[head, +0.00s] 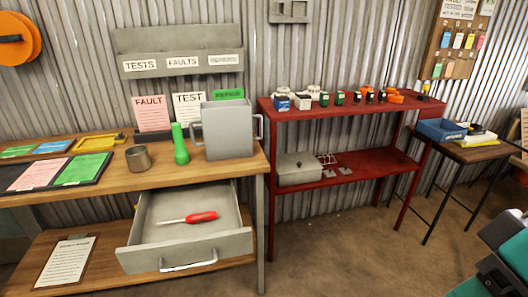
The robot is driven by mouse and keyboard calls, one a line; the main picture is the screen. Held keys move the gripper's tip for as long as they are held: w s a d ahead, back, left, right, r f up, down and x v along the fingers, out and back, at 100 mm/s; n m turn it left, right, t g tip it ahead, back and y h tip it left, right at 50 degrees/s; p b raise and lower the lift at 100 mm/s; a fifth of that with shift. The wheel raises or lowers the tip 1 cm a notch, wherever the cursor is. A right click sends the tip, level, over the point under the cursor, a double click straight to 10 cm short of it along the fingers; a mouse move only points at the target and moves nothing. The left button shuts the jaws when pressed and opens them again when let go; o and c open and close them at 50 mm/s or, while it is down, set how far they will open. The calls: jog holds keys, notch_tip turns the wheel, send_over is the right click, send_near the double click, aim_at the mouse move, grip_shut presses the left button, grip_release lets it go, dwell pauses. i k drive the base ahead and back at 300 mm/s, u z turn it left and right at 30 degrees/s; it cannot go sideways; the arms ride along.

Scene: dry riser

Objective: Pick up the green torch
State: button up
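The green torch (180,146) stands upright on the wooden workbench (120,186) at left, near the bench's right half. It is close to the left side of a grey two-handled metal box (228,132). A grey-brown metal mug (138,158) stands to the torch's left. My gripper does not show in the head view. Teal and dark parts at the lower right edge seem to be my own arm, cut off by the frame.
An open grey drawer (183,251) holding a red-handled screwdriver (190,218) juts out below the torch. A red shelf unit (335,116) with several small items stands right of the bench. A small table with a blue tray (440,130) stands farther right. Floor before the shelf is clear.

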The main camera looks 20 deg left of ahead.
aim_at(182, 155)
jog(key=z, duration=0.05)
jog(key=i, duration=1.55)
jog(key=u, duration=1.8)
jog(key=i, duration=0.65)
jog(key=u, duration=0.75)
